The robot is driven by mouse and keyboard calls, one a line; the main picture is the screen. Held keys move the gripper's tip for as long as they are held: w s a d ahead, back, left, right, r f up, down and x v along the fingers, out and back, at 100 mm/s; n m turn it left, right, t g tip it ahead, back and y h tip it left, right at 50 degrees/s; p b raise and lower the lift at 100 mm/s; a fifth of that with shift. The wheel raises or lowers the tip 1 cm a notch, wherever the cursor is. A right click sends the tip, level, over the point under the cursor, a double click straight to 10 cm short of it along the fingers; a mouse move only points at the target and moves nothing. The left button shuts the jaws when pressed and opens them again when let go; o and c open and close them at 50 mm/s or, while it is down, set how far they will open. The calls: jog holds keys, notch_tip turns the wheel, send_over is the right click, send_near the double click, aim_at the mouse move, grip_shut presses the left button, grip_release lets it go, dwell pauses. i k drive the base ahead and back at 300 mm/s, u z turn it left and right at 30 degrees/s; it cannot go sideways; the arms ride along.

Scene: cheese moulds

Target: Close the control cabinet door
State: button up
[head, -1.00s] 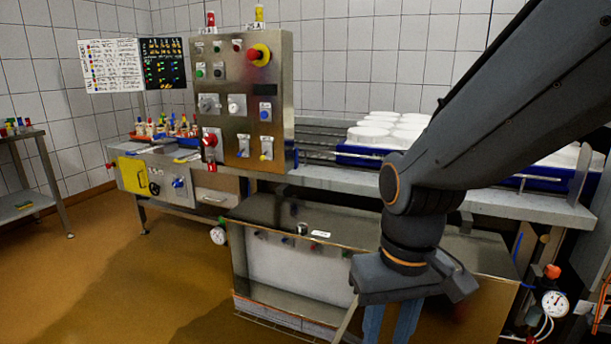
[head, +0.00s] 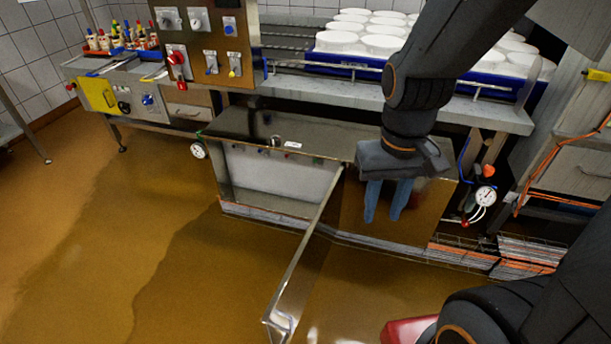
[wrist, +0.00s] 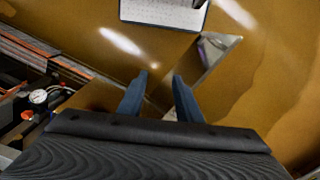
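The control cabinet (head: 290,128) is a low steel box under the work table, its left bay open with a pale interior (head: 270,172) showing. Its door (head: 305,265) stands swung out towards me, seen nearly edge-on, with its free end (head: 280,325) low at the front. In the wrist view the door (wrist: 205,65) is a slanting strip right of the fingers. My gripper (head: 382,220) hangs fingers down right of the door, before the cabinet's brownish reflecting right front (head: 425,210). Its two blue fingers (wrist: 158,74) are apart with nothing between them. I cannot tell whether they touch the door.
A pressure gauge (head: 485,196) with hoses is right of the cabinet. Orange cables (head: 520,250) run along the lower right. A switch panel (head: 208,45) and blue trays of white moulds (head: 345,42) are above. The floor (head: 170,250) left of the door is clear.

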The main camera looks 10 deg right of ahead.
aim_at(280, 321)
jog(key=u, duration=0.7)
jog(key=k, duration=0.65)
jog(key=z, duration=0.2)
